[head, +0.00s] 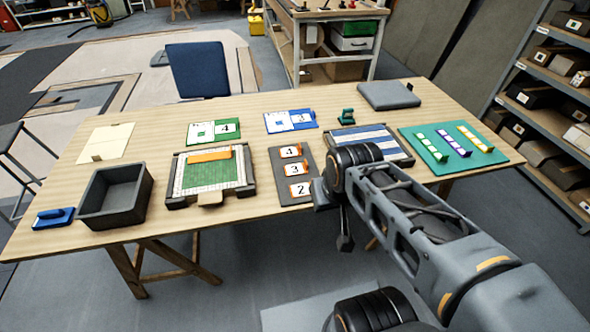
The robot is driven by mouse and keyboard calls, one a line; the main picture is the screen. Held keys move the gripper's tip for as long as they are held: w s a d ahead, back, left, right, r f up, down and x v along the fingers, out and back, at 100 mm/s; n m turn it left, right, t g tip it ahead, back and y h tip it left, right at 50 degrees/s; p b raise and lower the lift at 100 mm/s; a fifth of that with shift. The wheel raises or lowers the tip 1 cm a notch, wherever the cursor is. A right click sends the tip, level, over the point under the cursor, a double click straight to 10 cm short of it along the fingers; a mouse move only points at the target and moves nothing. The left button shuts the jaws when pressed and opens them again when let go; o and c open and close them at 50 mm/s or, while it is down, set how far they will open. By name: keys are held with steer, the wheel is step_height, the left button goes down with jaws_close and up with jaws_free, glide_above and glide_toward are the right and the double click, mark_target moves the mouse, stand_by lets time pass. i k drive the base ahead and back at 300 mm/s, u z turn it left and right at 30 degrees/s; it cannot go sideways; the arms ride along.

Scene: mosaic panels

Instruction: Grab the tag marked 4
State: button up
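The orange tag marked 4 (290,151) is at the far end of a dark grey tray (283,194) on the wooden table. The tag marked 3 (294,169) is in the middle of the tray, and the tag marked 2 (299,189) is at the near end. My gripper (344,240) appears below my wrist, in front of the table's near edge, to the right of and nearer than the tray. It is apart from the tags. Its fingers are too small and dark to tell whether they are open.
A green card showing 4 (213,131) and a blue card showing 3 (290,121) lie behind the tray. A framed green mosaic panel (180,200) and an empty grey bin (105,222) are left. A blue-striped panel (392,156) and a teal board (430,163) are right.

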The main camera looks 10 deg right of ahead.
mark_target(293, 151)
steer(key=z, duration=1.4)
steer(key=i, duration=0.75)
steer(key=u, duration=3.05)
steer(key=i, duration=0.5)
steer(key=u, duration=0.15)
